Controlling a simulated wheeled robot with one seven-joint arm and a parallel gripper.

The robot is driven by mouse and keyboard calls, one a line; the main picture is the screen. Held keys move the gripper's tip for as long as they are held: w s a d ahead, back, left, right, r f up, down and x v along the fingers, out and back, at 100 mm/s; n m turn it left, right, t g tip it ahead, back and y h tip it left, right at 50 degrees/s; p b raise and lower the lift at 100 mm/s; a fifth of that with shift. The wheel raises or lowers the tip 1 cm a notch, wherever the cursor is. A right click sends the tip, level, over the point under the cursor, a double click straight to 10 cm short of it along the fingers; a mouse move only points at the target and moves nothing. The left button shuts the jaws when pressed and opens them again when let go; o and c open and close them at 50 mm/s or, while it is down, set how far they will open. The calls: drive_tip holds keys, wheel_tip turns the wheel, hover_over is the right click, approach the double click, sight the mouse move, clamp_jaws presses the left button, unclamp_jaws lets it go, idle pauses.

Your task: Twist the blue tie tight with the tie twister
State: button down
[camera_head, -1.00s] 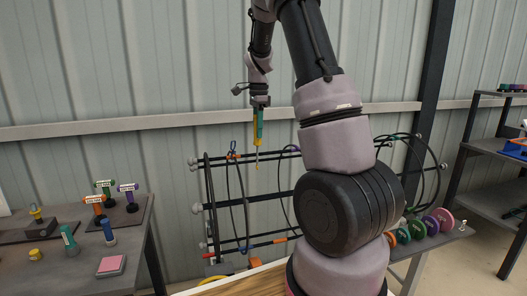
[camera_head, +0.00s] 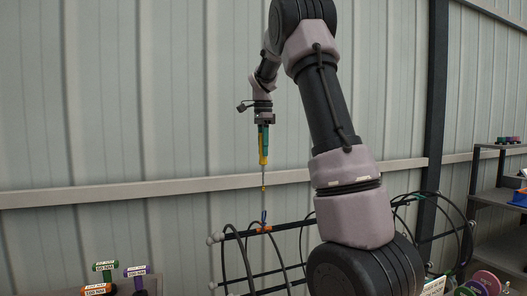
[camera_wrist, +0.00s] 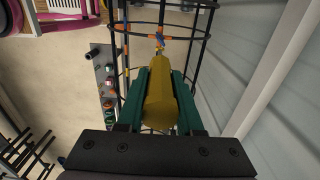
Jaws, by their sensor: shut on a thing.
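My gripper (camera_head: 263,124), with green fingers, is shut on the yellow handle of the tie twister (camera_head: 263,146). The twister hangs upright, its thin shaft pointing down. In the wrist view its yellow handle (camera_wrist: 160,100) lies between the fingers. The blue tie (camera_head: 263,216) stands up at an orange-marked spot on the top bar of the black wire cage (camera_head: 290,226). In the wrist view the blue tie (camera_wrist: 159,41) shows just beyond the handle.
A purple-marked spot (camera_head: 309,216) lies farther right on the cage's top bar. Labelled stamps (camera_head: 105,267) stand at the lower left. A corrugated wall with a horizontal rail (camera_head: 120,190) is behind the cage. Shelves (camera_head: 498,200) stand at the right. My arm hides part of the cage.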

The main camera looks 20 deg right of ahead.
sight(264, 161)
drive_tip(key=shift+f, duration=3.8)
drive_tip(key=shift+f, duration=0.1)
drive_tip(key=shift+f, duration=0.35)
drive_tip(key=shift+f, duration=0.3)
drive_tip(key=shift+r, duration=2.7)
drive_tip(key=shift+s+f, duration=0.1)
drive_tip(key=shift+f, duration=2.9)
